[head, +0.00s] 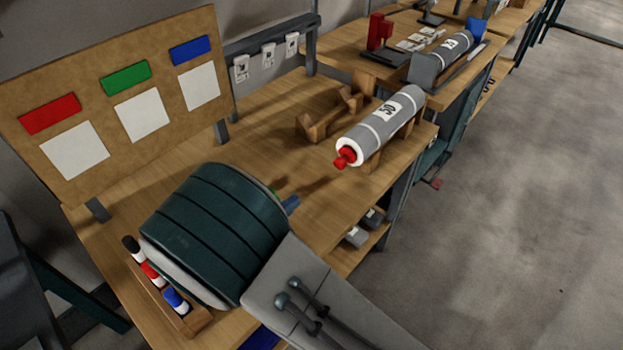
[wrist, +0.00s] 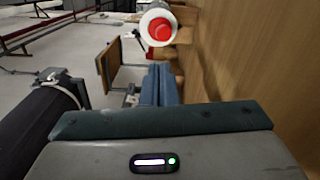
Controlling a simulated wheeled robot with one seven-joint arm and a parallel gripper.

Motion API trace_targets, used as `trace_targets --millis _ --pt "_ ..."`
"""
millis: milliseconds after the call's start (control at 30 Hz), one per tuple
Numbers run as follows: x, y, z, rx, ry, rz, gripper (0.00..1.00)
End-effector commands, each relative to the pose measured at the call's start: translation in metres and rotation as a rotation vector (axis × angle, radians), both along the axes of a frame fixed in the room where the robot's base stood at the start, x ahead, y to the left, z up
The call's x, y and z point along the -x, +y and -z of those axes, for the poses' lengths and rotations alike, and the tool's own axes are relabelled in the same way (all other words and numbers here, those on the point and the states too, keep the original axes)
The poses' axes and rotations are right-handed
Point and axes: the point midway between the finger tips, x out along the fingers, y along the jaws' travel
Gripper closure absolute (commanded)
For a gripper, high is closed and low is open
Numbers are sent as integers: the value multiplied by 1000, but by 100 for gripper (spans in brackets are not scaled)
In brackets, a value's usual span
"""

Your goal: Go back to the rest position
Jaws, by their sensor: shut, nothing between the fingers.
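My gripper (wrist: 161,80) shows in the wrist view as two blue fingers pressed together with nothing between them. In the head view my dark green arm hides most of it, and only a bit of blue (head: 290,204) shows past the arm, above the table. A grey roll (head: 378,128) with white bands, a "50" label and a red end knob lies on a wooden cradle (head: 371,160) at the right of the table. The roll's white end and red knob (wrist: 162,30) face the wrist camera, beyond and apart from the fingertips.
An empty wooden cradle (head: 335,110) stands behind the roll. A board (head: 125,90) with red, green and blue labels stands at the back left. Black, red and blue markers (head: 152,274) sit in a wooden holder near my arm. Open floor (head: 520,200) lies to the right.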

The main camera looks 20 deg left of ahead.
Motion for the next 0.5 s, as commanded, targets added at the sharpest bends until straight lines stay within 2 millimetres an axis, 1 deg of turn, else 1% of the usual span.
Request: trace_targets --millis 300,367,467,500 --pt "2 1 0 -1 -1 1 100" --pt "-7 -14 -7 -15 28 56 100" --pt "-23 -53 -19 -46 106 190 100" --pt "-29 -73 -24 -66 149 257 100"
